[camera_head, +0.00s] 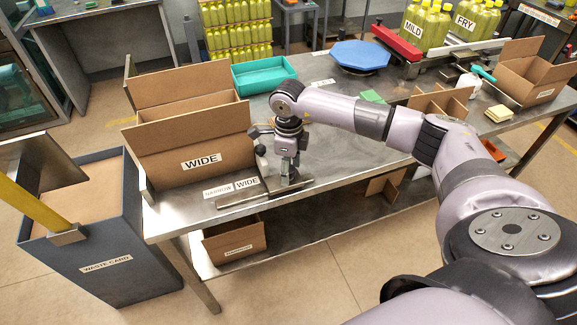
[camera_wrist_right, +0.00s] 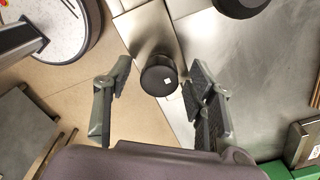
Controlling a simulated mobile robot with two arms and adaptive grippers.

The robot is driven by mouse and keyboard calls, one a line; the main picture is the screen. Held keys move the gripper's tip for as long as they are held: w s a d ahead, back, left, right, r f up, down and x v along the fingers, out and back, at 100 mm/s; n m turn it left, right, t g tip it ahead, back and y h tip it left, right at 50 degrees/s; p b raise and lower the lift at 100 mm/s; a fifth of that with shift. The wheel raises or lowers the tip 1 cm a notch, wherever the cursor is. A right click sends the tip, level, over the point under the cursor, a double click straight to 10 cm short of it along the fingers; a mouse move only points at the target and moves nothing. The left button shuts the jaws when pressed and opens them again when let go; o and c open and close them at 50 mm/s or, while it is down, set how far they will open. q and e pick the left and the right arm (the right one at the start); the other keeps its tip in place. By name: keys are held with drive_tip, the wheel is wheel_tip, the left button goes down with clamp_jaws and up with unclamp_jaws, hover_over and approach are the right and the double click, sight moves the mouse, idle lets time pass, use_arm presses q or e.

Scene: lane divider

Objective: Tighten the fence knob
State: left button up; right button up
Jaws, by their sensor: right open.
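The round black knob (camera_wrist_right: 158,82) with a small white mark shows in the right wrist view, between the two spread fingers of my right gripper (camera_wrist_right: 160,72). The fingers appear apart from it on both sides. In the head view my right gripper (camera_head: 287,170) points down over the metal fence (camera_head: 240,199) near the table's front edge. The knob is hard to make out there behind the gripper. Labels NARROW (camera_head: 217,191) and WIDE (camera_head: 247,183) lie beside the fence. My left gripper is not in view.
An open carton marked WIDE (camera_head: 190,145) stands left of the gripper on the steel table (camera_head: 345,165). A teal tray (camera_head: 262,75) and a blue octagonal plate (camera_head: 360,56) are behind. A waste card bin (camera_head: 105,262) stands at the left. My right arm spans the table's right part.

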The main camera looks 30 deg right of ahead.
drive_tip(key=shift+f, duration=0.2)
drive_tip(key=c, duration=1.2)
drive_tip(key=shift+m, duration=0.4)
